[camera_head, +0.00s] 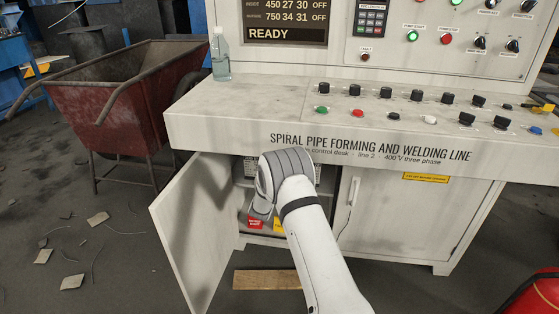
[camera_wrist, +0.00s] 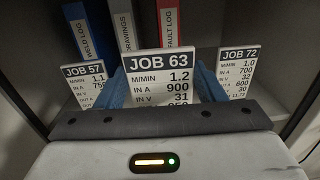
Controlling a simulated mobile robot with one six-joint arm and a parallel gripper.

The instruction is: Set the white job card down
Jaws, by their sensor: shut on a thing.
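A white job card marked JOB 63 (camera_wrist: 160,88) stands upright in the middle of the wrist view, its lower part hidden behind my gripper's dark front edge. My gripper (camera_wrist: 162,80) is shut on it, with one blue finger at each side. I cannot tell whether the card touches the shelf. In the head view my arm reaches into the open cabinet below the desk, and the card is hidden there. White cards marked JOB 57 (camera_wrist: 85,82) and JOB 72 (camera_wrist: 238,72) stand to the left and right, apart from the held card.
Binders stand behind the cards: blue WELD LOG (camera_wrist: 88,35), grey DRAWINGS (camera_wrist: 126,28) and red FAULT LOG (camera_wrist: 171,26). The cabinet's left door (camera_head: 198,225) hangs open. A red label (camera_head: 255,222) shows inside. A wooden board (camera_head: 265,280) lies on the floor in front.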

